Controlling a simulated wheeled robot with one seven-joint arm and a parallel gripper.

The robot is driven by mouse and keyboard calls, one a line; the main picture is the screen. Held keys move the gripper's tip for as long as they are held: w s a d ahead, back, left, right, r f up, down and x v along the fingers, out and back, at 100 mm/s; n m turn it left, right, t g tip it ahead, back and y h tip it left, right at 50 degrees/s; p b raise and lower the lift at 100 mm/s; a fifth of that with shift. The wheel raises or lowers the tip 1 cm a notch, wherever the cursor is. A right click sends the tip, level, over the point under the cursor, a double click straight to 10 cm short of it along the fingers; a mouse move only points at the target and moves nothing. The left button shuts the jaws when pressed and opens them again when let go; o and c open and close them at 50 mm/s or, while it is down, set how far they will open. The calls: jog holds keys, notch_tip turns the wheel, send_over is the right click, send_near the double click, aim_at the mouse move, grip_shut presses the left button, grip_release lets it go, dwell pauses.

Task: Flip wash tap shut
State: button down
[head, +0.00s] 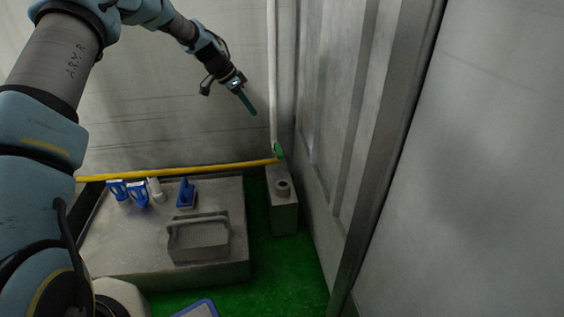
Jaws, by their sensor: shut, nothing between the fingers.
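The wash tap shows as a small green lever (279,149) at the foot of a white vertical pipe (272,80), where a yellow hose or pipe (180,170) meets it near the back corner. Whether the lever is open or shut is hard to tell at this size. My gripper (252,112) is shut and empty. It hangs in the air in front of the back wall, above and to the left of the green lever, apart from it. Its thin teal fingers point down and to the right.
A grey block (110,250) holds blue-and-white bottles (128,190), a blue brush-like item (186,192) and a grey basket (198,242). A small grey box (284,213) stands below the tap. A ribbed wall (340,120) closes off the right. The air between gripper and lever looks clear.

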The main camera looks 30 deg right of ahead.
aim_at(278, 151)
jog(key=s+d+f+m+g+h+b, duration=0.1)
jog(key=d+f+m+b, duration=0.2)
jog(key=d+f+b, duration=0.3)
jog(key=shift+d+f+m+h, duration=0.3)
jog(key=shift+d+f, duration=1.2)
jog(key=shift+f, duration=1)
jog(key=b+x, duration=0.5)
jog(key=x, duration=0.6)
jog(key=shift+w+a+r+b, duration=0.15)
jog(key=shift+w+a, duration=0.1)
jog(key=shift+a, duration=0.45)
jog(key=shift+w+a+r+b, duration=0.1)
jog(key=shift+w+a+r, duration=0.1)
jog(key=shift+a, duration=0.5)
jog(key=shift+w+a+r+b, duration=0.1)
jog(key=shift+w+a, duration=0.15)
jog(key=shift+a, duration=0.4)
